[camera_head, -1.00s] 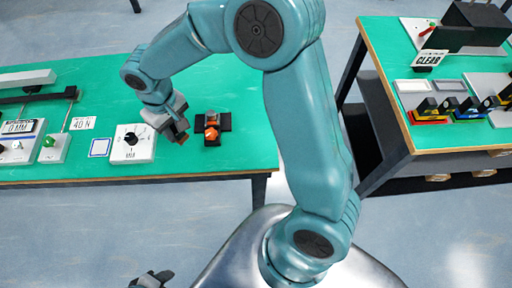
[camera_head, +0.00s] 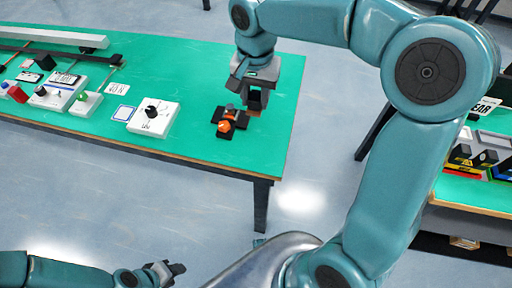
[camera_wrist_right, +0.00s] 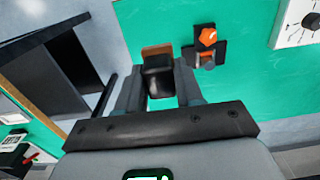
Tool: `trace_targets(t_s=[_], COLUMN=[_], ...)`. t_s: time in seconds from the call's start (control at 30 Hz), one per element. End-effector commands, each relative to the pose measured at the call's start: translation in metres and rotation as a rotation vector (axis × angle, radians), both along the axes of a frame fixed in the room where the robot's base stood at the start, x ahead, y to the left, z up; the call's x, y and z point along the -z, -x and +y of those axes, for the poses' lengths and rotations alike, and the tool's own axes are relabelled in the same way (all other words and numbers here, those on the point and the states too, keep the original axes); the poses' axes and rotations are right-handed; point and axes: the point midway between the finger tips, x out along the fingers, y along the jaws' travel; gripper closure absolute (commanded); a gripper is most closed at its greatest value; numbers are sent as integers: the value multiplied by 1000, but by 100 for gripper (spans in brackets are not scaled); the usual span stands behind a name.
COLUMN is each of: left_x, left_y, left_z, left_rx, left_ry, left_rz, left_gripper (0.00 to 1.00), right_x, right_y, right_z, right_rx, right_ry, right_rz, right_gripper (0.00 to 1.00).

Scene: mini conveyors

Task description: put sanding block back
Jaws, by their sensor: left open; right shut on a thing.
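My right gripper (camera_head: 256,100) is shut on the sanding block, a black block with a brown underside. In the right wrist view the sanding block (camera_wrist_right: 157,78) sits between the fingers (camera_wrist_right: 158,92). It is held over the green table (camera_head: 190,78), just right of a black fixture carrying an orange knob-like part (camera_head: 225,125). Whether the block touches the tabletop cannot be told. My left gripper (camera_head: 166,272) is open and empty at the bottom of the head view, off the table.
A white box with a black dial (camera_head: 153,117) stands left of the orange part. A second table (camera_head: 475,192) with yellow, blue and red-edged holders stands right.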

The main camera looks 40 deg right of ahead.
Motion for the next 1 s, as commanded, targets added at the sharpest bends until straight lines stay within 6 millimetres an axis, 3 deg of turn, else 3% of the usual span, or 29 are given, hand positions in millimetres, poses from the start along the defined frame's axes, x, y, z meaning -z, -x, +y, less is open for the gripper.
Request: trace_targets(t_s=[0.1,0.4,0.83,1.0], left_x=[6,14,19,19], left_y=[0,0,0,0], left_z=[0,0,0,0], left_rx=[0,0,0,0], left_ry=[0,0,0,0], left_rz=[0,0,0,0], left_gripper=[57,57,57,57], right_x=[39,120,177,183], right_y=[-1,-3,-1,-1], right_z=[1,3,2,1], right_rx=[-2,-5,-7,-6], right_ry=[1,1,0,1], right_rz=[9,7,5,1], right_gripper=[92,92,92,92])
